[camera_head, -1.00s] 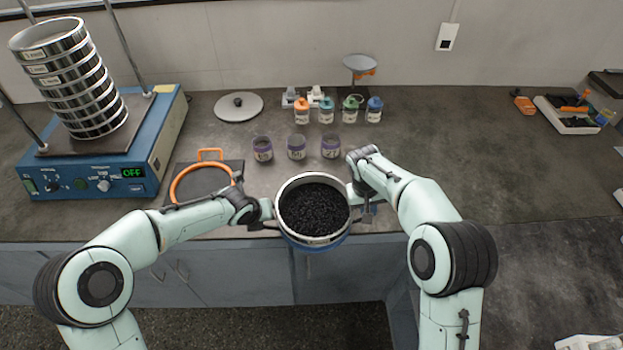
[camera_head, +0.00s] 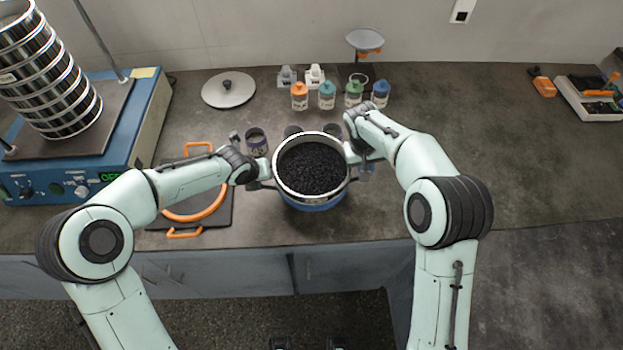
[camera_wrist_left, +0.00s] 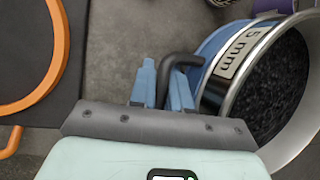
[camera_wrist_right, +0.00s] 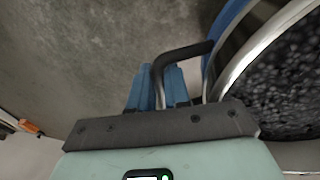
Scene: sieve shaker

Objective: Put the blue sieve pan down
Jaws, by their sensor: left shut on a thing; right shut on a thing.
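The blue sieve pan (camera_head: 313,204) sits under a steel sieve ring (camera_head: 283,185) filled with black granules (camera_head: 312,168). It shows at the centre of the head view, over the counter's front part. The ring reads "5 mm" in the left wrist view (camera_wrist_left: 232,64). My left gripper (camera_head: 262,172) is shut on the pan's left black handle (camera_wrist_left: 180,62). My right gripper (camera_head: 352,163) is shut on the right black handle (camera_wrist_right: 180,58). The pan looks about level. I cannot tell whether its bottom touches the counter.
A black board with an orange ring (camera_head: 196,210) lies left of the pan. Purple-banded jars (camera_head: 257,142) stand close behind it, partly hidden. The blue shaker (camera_head: 150,125) with stacked sieves is at the left. The counter to the right (camera_head: 540,150) is clear.

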